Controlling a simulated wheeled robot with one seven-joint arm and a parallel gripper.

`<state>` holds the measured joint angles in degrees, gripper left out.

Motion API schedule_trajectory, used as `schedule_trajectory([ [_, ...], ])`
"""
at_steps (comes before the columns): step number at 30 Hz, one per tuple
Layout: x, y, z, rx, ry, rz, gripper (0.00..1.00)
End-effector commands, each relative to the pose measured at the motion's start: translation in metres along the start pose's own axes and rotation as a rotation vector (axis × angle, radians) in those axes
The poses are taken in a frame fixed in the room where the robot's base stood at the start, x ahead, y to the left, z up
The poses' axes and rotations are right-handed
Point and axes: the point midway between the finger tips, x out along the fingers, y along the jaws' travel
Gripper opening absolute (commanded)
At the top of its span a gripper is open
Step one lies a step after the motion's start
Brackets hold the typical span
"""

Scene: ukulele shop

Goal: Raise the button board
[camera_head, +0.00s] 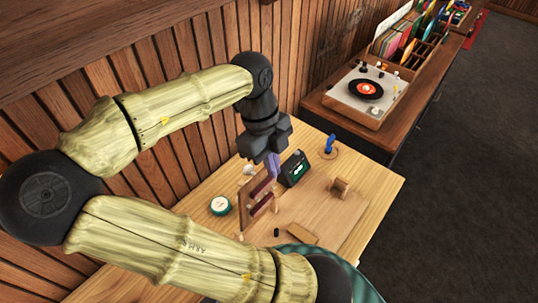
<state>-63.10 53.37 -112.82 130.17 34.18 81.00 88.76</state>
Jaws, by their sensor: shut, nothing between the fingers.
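A small wooden board with dark red pads (246,208), which looks like the button board, stands tilted up on the light wooden table. My gripper (272,166) has purple fingers and points down just above and behind the board's upper edge. The fingers are shut with nothing visible between them. I cannot tell whether they touch the board. My arm crosses the left of the view, and its lower link hides the near part of the table.
A dark box with a green face (295,169) stands right of my gripper. A blue item on a round base (330,144) is behind it. A round green-rimmed dial (220,205) lies left. A record player (366,92) sits on the far counter.

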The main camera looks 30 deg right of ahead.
Motion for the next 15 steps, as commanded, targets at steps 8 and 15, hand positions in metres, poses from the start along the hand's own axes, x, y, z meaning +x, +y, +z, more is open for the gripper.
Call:
schedule_trajectory([
  [8, 0.047, 0.000, 0.000, 0.002, 0.002, 0.002, 0.00],
  [15, 0.053, -0.001, 0.018, -0.002, 0.002, -0.004, 0.00],
])
